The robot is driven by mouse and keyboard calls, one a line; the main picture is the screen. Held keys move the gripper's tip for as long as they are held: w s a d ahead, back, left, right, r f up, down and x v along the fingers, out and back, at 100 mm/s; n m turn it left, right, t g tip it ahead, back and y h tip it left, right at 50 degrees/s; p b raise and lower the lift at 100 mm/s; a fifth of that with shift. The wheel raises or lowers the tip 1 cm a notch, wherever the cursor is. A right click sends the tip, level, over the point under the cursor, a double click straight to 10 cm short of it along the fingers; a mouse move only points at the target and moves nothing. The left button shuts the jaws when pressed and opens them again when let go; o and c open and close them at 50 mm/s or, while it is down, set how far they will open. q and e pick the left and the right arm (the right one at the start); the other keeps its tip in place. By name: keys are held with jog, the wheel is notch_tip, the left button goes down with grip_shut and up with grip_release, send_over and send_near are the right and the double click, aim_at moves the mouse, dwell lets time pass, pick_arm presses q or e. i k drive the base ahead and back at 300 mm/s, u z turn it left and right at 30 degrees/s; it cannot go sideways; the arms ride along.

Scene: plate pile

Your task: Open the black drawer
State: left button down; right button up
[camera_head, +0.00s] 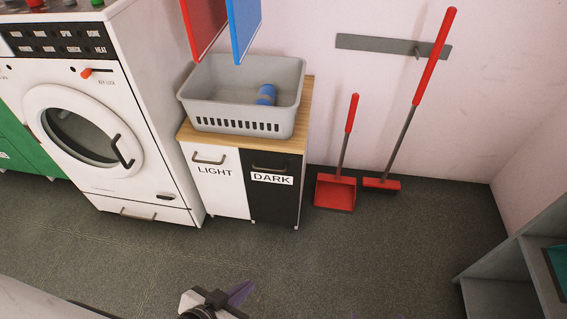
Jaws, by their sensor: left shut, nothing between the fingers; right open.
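The black drawer (273,207) is the right-hand front of a small cabinet and carries a white label reading DARK. It looks shut, flush with the white front beside it. Its dark handle (270,168) sits just above the label. My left gripper (240,292) is at the bottom edge, in front of and well short of the cabinet. Its purple fingers are together and hold nothing. My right gripper (380,317) shows only as faint purple slivers at the bottom edge, lying apart, and the rest of it is out of frame.
A white drawer (216,182) labelled LIGHT adjoins on the left. A grey basket (240,125) with a blue item (266,94) stands on the wooden top. A washing machine (150,120) is left; a red dustpan (335,192) and broom (381,183) are right. Floor in front is clear.

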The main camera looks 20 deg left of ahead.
aim_at(273, 179)
jog(key=z, duration=0.15)
jog(key=k, duration=0.4)
jog(key=u, duration=1)
jog(key=i, duration=1.25)
jog(key=z, duration=0.65)
